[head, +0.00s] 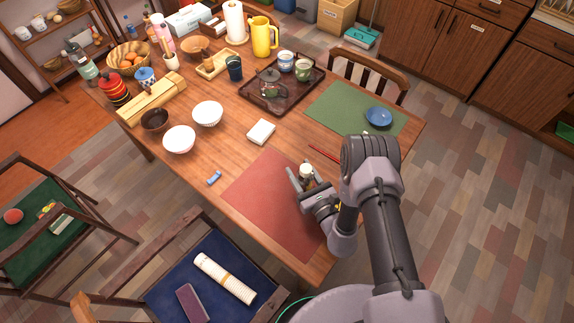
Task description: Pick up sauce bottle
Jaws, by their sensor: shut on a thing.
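A small bottle with a pale top (306,169), which looks like the sauce bottle, is between the fingers of my gripper (302,178). My gripper is shut on it, over the red placemat (262,195) near the front right of the table. The fingers and wrist hide the bottle's lower part. I cannot tell whether its base touches the mat.
A white box (261,132), a red chopstick-like stick (323,152) and a small blue item (214,178) lie nearby. White bowls (179,139) stand to the left. A dark tray (274,99) with cups and a green placemat with a blue bowl (379,118) are behind.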

